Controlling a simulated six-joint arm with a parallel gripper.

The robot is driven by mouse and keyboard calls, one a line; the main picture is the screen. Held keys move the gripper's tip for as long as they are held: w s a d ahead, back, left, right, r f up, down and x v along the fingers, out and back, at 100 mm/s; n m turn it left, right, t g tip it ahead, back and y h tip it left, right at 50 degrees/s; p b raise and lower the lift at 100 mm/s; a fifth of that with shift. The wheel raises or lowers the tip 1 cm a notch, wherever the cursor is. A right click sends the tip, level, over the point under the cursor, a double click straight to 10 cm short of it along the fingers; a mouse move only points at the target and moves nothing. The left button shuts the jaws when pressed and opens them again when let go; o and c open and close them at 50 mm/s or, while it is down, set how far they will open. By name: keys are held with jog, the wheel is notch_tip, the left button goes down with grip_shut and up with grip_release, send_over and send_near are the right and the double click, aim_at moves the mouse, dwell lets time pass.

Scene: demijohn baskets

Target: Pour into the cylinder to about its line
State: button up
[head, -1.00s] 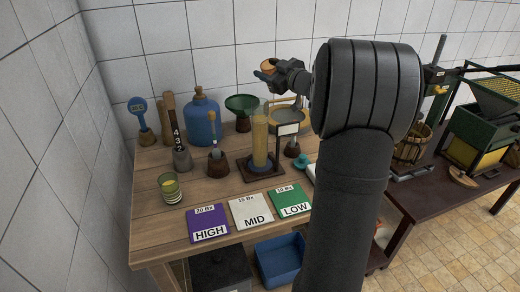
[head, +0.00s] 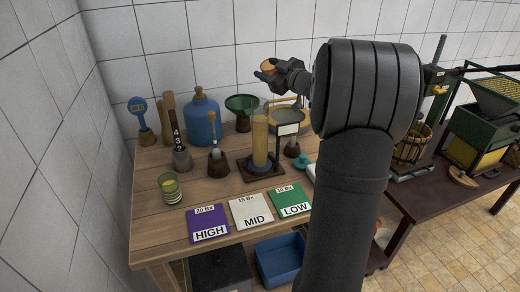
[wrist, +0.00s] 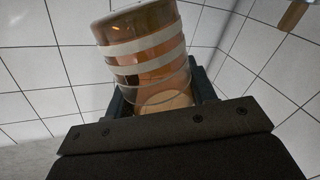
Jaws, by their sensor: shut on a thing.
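The tall clear cylinder (head: 260,143) stands upright on a dark base (head: 264,170) on the wooden bench. It holds yellow liquid through most of its height, with a clear stretch near the top; I cannot make out its line. My gripper (head: 270,71) is up above and slightly right of the cylinder, shut on a clear cup (head: 268,65). In the wrist view the cup (wrist: 145,55) has pale bands and amber liquid and sits between the jaws. The cup looks tilted; I see no stream between it and the cylinder.
Purple HIGH (head: 209,225), white MID (head: 250,211) and green LOW (head: 290,202) cards lie in front. A glass of yellow liquid (head: 170,188) stands left.

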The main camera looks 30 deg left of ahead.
jog(key=shift+f+n, duration=0.25)
jog(key=shift+n, duration=0.95)
jog(key=shift+f+n, duration=0.2)
jog(key=shift+n, duration=1)
dwell(5.6)
